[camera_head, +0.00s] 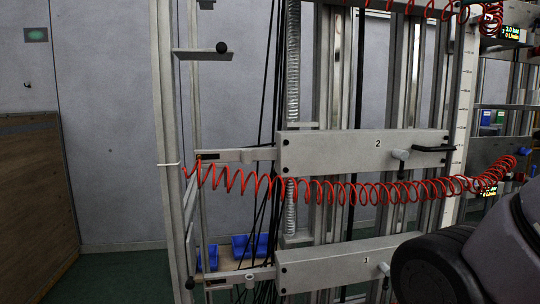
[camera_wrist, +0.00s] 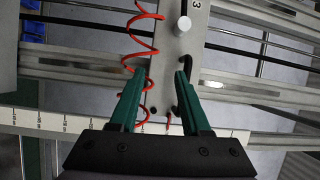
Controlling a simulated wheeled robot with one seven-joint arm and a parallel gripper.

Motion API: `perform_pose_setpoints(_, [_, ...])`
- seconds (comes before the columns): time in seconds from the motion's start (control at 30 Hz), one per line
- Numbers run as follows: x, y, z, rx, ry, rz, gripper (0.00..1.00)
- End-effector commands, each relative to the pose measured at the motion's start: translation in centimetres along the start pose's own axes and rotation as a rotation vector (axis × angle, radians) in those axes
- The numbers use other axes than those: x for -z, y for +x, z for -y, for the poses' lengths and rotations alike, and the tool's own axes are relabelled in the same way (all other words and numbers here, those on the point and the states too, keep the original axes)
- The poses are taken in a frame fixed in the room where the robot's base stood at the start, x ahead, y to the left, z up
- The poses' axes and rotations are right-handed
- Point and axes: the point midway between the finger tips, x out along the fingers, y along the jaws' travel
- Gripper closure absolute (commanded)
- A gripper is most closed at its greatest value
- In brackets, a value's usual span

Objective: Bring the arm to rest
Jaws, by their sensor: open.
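My arm shows as dark, rounded links at the lower right of the head view; its gripper is outside that view. In the wrist view my gripper (camera_wrist: 158,88) has two green fingers standing apart with nothing held between them. Beyond the fingertips is a grey panel (camera_wrist: 178,50) marked 3 with a pale knob (camera_wrist: 183,24). A red coiled hose (camera_wrist: 142,40) runs by the left finger; whether it touches the finger cannot be told.
A metal frame with panel 2 (camera_head: 350,152) and panel 1 (camera_head: 340,264) fills the middle. A red coiled hose (camera_head: 330,191) stretches across it. Blue bins (camera_head: 250,245) sit low behind. A brown board (camera_head: 35,200) stands at left. Floor (camera_head: 115,275) shows clear at lower left.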

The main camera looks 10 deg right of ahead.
Motion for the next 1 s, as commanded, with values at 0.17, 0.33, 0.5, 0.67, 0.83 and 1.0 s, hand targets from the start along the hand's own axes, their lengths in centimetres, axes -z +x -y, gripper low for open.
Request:
perform_pose_setpoints(0.17, [-8.1, 7.8, -7.5, -0.269, -0.082, 0.101, 0.53])
perform_pose_setpoints(0.33, [-16.2, 12.3, -16.6, -0.556, -0.249, 0.18, 0.53])
perform_pose_setpoints(0.5, [-22.2, 13.5, -25.5, -0.806, -0.467, 0.239, 0.53])
perform_pose_setpoints(0.67, [-24.7, 13.1, -30.5, -0.939, -0.619, 0.272, 0.53])
perform_pose_setpoints(0.83, [-25.3, 12.8, -31.9, -0.977, -0.667, 0.281, 0.53])
perform_pose_setpoints(1.0, [-25.3, 12.9, -31.8, -0.975, -0.665, 0.281, 0.53])
